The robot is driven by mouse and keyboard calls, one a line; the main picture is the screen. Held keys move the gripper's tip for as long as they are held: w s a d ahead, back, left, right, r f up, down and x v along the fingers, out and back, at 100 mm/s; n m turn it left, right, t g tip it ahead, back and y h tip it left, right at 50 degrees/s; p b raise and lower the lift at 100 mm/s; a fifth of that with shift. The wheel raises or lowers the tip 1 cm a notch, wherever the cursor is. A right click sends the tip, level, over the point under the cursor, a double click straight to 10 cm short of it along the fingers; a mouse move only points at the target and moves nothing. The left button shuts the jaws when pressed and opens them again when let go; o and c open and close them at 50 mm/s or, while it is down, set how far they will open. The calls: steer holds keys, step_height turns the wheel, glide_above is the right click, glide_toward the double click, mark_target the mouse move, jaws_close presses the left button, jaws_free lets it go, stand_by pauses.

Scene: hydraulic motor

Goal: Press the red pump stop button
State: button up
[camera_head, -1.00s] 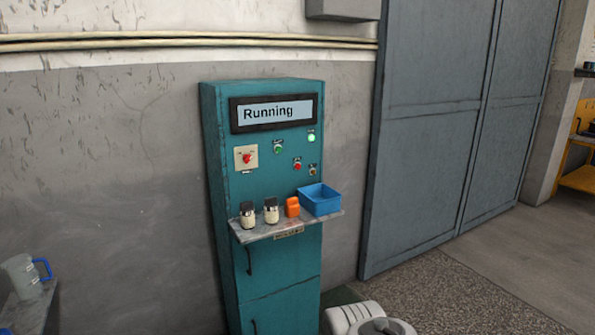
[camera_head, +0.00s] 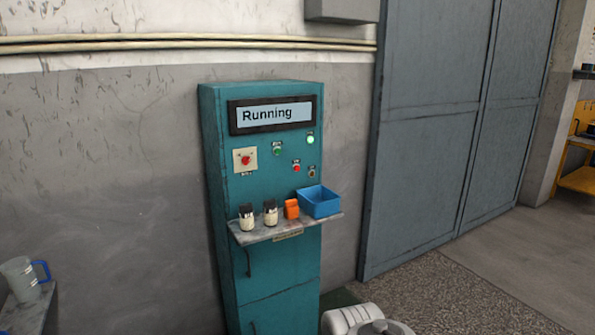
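A teal control cabinet (camera_head: 255,190) stands against the wall in the head view. Its display (camera_head: 271,115) reads "Running". A small red button (camera_head: 296,168) sits on the right half of the panel, below and right of a green button (camera_head: 277,150). A lit green lamp (camera_head: 310,139) is above it at the right. A larger red knob (camera_head: 245,160) on a cream plate is at the left. The labels are too small to read. My gripper is not in view.
A shelf (camera_head: 270,236) juts out below the buttons. On it are two jars (camera_head: 270,214), an orange item (camera_head: 291,209) and a blue bin (camera_head: 318,201). A pale rounded machine part (camera_head: 352,318) is at the bottom. Floor at the right is clear.

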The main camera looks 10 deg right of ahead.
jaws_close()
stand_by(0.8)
